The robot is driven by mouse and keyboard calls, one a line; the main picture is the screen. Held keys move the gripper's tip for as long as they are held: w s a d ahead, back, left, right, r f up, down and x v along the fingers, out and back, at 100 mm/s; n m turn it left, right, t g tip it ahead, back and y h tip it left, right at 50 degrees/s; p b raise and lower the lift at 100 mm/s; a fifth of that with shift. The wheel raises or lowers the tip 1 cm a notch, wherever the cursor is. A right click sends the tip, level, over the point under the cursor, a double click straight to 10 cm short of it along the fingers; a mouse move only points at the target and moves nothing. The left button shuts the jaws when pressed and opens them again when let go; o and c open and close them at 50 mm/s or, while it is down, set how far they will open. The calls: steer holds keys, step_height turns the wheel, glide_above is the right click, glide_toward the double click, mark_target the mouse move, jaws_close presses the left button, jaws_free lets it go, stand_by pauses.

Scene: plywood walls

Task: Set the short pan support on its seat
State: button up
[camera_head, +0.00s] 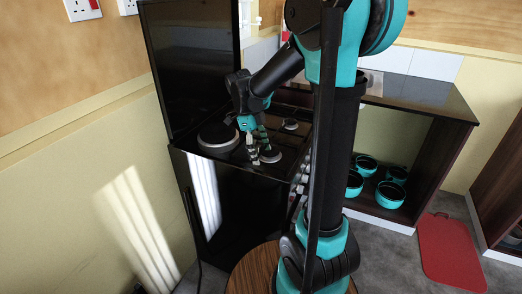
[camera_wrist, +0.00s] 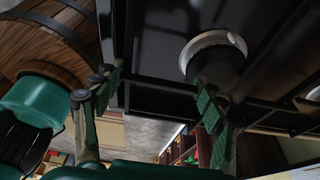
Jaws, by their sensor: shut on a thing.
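My gripper (camera_head: 256,142) is over the front of the black hob (camera_head: 243,164), fingers pointing down among the burners. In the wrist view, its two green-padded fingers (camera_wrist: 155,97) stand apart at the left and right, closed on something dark. This is most likely the short pan support, but its thin black bars blend with the black hob, and I cannot trace its outline. A round burner with a pale ring (camera_wrist: 214,48) is beside the right finger. Whether the support touches its seat cannot be told.
A large dark burner (camera_head: 217,137) is left of my gripper, with smaller ones (camera_head: 270,156) (camera_head: 290,124) to the right. The raised black lid (camera_head: 195,65) stands behind. Several teal pots (camera_head: 390,194) sit in the shelf at right; a red board (camera_head: 449,252) lies on the floor.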

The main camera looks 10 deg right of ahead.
steer(key=shift+f, duration=0.7)
stand_by(0.3)
steer(key=o, duration=2)
steer(key=shift+c, duration=0.2)
